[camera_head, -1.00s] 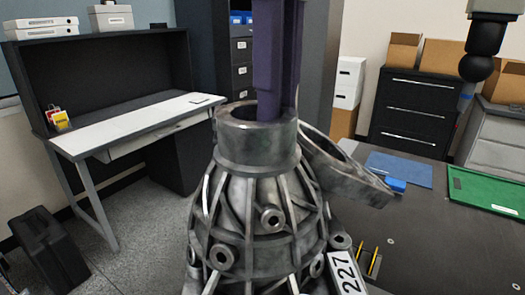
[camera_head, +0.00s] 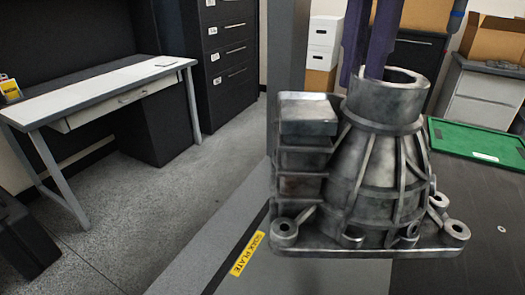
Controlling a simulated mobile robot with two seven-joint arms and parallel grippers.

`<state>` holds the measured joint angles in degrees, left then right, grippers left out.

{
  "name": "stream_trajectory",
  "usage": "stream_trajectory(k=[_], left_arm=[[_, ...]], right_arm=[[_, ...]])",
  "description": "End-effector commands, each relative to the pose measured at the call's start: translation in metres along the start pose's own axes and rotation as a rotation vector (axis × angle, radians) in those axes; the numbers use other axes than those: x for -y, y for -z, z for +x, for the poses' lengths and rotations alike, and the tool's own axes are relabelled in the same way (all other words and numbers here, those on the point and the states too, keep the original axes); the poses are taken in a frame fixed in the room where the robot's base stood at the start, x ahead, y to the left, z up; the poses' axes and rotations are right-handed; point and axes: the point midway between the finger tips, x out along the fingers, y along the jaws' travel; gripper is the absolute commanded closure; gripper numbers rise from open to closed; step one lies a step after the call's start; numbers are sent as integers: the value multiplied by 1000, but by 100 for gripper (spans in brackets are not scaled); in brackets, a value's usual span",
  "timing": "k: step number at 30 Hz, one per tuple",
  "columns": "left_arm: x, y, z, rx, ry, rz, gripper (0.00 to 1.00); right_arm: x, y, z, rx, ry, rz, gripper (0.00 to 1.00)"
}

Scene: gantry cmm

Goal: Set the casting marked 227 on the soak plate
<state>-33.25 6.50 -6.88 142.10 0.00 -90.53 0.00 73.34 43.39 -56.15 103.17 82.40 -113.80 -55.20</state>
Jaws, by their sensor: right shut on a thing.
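A grey metal casting (camera_head: 365,185) with a ribbed bell body, a round open neck and a flanged foot hangs in the middle right of the head view. My right gripper (camera_head: 363,72) has purple fingers and is shut on the wall of the neck, one finger inside the bore. The casting is roughly upright; no number shows on the faces turned to me now. My left gripper is out of view.
A green tray (camera_head: 478,140) lies on the dark table to the right. A grey post (camera_head: 288,50) stands behind the casting. A white-topped desk (camera_head: 110,88) and a black drawer cabinet (camera_head: 225,60) stand at the back left, with open floor before them.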

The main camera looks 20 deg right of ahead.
Motion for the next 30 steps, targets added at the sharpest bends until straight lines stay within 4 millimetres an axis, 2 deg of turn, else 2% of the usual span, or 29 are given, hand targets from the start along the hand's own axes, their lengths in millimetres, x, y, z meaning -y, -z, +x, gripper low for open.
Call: stream_trajectory(k=[1,3,15,21,25,30], left_arm=[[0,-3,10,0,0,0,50],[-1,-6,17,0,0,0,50],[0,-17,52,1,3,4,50],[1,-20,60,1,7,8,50],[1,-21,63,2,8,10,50],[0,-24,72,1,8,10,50]], right_arm=[[-1,-2,9,-1,-7,-84,100],[-1,-4,17,0,-7,-213,100],[0,-15,56,3,-3,-888,100],[0,-19,64,4,-3,-1078,100],[0,-20,70,4,-1,-1133,100],[1,-20,96,1,2,-1150,100]])
